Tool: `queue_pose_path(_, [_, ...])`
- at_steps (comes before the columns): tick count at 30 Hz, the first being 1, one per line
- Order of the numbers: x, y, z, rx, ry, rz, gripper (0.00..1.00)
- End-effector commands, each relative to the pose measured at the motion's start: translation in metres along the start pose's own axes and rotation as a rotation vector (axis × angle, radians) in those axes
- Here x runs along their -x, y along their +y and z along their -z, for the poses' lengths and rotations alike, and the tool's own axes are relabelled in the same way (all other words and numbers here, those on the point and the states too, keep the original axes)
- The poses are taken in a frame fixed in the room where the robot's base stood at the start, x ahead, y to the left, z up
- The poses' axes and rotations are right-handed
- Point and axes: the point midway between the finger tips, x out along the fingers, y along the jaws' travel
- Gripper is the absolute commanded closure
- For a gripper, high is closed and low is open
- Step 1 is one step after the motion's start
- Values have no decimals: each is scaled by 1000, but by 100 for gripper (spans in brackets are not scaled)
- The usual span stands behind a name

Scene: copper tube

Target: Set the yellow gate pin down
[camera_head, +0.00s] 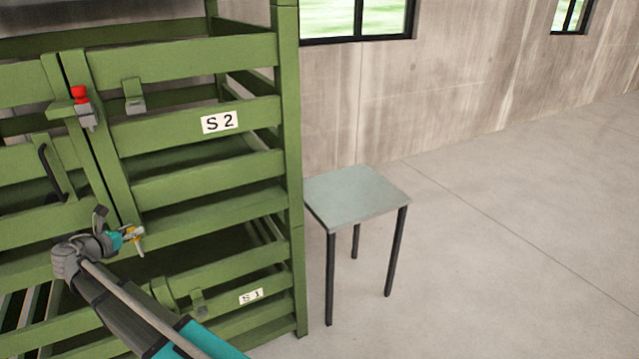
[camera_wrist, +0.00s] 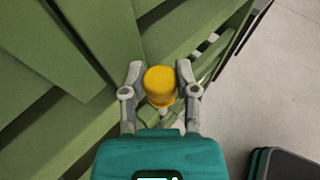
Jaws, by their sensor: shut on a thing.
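The yellow gate pin (camera_wrist: 159,86) is between the fingers of my gripper (camera_wrist: 158,84) in the wrist view, its round yellow head facing the camera. My gripper is shut on it. In the head view the yellow pin (camera_head: 131,233) shows small at the tip of my gripper (camera_head: 134,238), in front of the green rack's lower part. A grey shank hangs below the yellow part there. The pin is held in the air, and I cannot tell whether it touches the rack.
A green slatted rack (camera_head: 200,137) with labels S 2 and S 1 fills the left. A red-topped pin (camera_head: 81,98) sits on its gate, above my gripper. A small grey-topped table (camera_head: 357,195) with dark legs stands right of the rack, its top bare. The floor (camera_head: 500,250) beyond is clear.

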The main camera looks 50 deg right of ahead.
Motion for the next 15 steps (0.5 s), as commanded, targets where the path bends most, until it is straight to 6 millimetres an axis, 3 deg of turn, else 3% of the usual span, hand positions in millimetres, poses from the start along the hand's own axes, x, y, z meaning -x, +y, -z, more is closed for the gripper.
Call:
queue_pose_path(1, [5, 0, -16, 0, 0, 0, 100])
queue_pose_path(6, [12, 0, -37, 0, 0, 0, 100])
queue_pose_path(15, [16, 0, -51, 0, 0, 0, 100])
